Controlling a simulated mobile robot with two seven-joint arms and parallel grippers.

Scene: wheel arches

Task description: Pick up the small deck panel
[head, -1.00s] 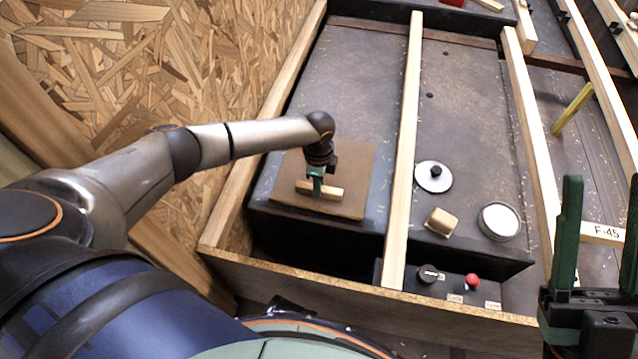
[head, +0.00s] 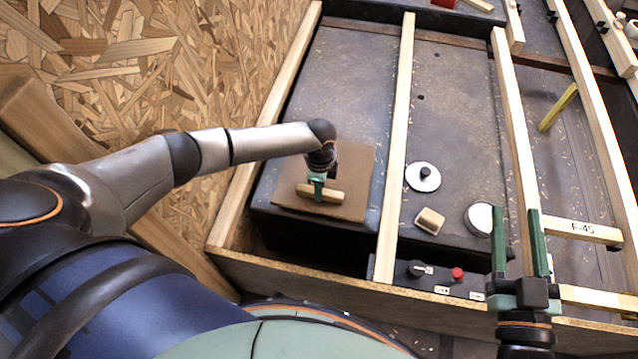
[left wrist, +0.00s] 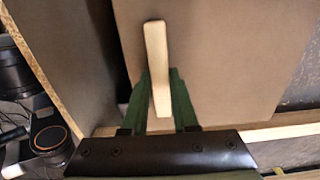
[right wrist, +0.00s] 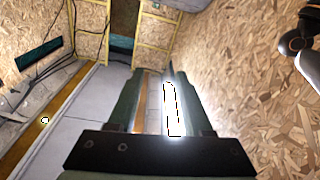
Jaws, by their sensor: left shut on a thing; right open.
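The small deck panel (head: 350,165) is a flat brown board with a pale wooden bar handle (head: 331,194) on top. It lies on or just over the dark deck at the left bay; whether it touches is unclear. My left gripper (head: 318,192) is shut on the handle from above. In the left wrist view the handle (left wrist: 156,45) stands between the green fingers, with the panel (left wrist: 220,60) filling the background. My right gripper (head: 517,225) is open and empty near the front right, its fingers pointing up in the head view.
Pale beams (head: 398,140) divide the bays. A round lid (head: 423,177), a small wooden block (head: 429,220) and a round tin (head: 480,218) lie right of the panel. A switch box with a red button (head: 457,274) sits at the front. A chipboard wall (head: 180,60) rises at left.

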